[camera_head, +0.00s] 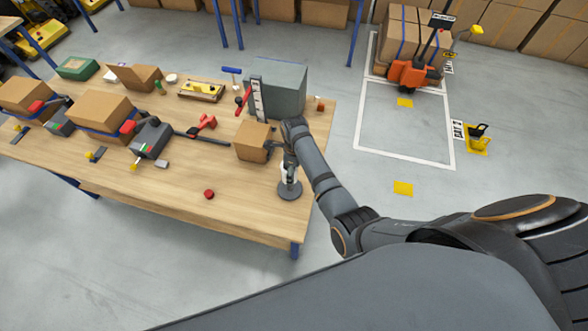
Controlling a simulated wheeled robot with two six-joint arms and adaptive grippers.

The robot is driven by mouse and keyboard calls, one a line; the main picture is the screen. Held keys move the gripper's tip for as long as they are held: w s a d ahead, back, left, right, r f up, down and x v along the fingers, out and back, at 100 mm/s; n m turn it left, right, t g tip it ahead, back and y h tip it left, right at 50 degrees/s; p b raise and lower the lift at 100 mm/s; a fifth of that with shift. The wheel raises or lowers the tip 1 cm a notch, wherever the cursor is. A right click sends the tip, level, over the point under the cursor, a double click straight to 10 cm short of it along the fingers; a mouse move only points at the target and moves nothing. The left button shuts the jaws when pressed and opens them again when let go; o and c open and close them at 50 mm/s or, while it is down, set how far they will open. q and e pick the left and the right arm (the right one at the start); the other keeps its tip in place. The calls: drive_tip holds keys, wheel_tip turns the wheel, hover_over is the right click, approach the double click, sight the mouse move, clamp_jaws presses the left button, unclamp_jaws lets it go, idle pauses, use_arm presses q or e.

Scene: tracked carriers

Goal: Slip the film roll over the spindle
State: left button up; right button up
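A dark round base with a short upright part, likely the spindle (290,190), stands at the table's front right corner. My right gripper (290,163) hangs at the top of this upright part and overlaps it in the picture. A small whitish piece (285,173) shows there. It may be the film roll, but it is too small to tell, as is whether it is around the spindle. The fingers are too small and hidden to read. My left gripper is not in view.
A cardboard box (250,140) stands just left of my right wrist, with a grey cabinet (275,88) behind. Strapped boxes and tools fill the left of the wooden table (235,215). A red button (209,194) lies near the front. The table's front strip is mostly clear.

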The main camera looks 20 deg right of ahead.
drive_tip(key=shift+f, duration=0.35)
idle(0.3)
drive_tip(key=shift+f+b, duration=0.8)
drive_tip(key=shift+f, duration=0.25)
drive_tip(key=o, duration=1.4)
drive_tip(key=shift+c, duration=0.2)
